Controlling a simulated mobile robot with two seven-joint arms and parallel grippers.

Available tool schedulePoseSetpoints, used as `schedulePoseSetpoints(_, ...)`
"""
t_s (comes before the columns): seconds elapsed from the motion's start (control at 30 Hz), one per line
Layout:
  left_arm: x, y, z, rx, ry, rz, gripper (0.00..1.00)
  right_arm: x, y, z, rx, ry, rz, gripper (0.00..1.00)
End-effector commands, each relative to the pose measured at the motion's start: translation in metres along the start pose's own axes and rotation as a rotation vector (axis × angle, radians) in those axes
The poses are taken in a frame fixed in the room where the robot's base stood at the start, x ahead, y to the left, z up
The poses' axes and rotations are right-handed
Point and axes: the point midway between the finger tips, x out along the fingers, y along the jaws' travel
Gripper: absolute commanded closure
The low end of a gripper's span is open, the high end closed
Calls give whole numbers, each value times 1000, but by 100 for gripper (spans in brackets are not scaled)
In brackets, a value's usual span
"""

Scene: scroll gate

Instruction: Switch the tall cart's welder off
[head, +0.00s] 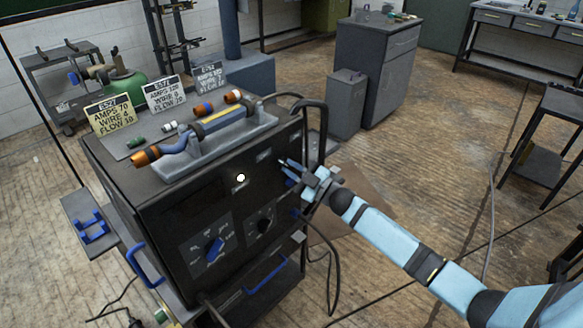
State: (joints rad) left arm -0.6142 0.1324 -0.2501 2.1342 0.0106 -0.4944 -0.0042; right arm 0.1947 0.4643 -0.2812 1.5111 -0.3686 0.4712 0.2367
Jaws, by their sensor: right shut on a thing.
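The welder (185,215) is a large black box on a cart, its front panel facing right and towards me. A round white lamp (240,178) glows on the panel. Below it are a blue selector knob (215,249) and a dark dial (265,225). My right gripper (284,168) is at the upper right of the panel, its light-blue arm coming from the lower right. It is shut on a small part there; the fingers hide most of it, so I cannot tell its position. My left gripper is not in view.
A blue handle (141,266) juts out at left. Floor at right is mostly open.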

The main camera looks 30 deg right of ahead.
Motion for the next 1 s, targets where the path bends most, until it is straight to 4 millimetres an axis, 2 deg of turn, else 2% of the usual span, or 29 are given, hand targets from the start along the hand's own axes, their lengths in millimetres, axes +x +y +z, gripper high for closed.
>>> schedulePoseSetpoints(0.67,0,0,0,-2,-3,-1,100,0,0,0,-60,-1,-26,100)
schedulePoseSetpoints(0.7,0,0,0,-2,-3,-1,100,0,0,0,-60,-1,-26,81)
schedulePoseSetpoints(0.8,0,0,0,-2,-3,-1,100,0,0,0,-60,-1,-25,60)
schedulePoseSetpoints(1.0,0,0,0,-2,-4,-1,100,0,0,0,-59,-1,-25,60)
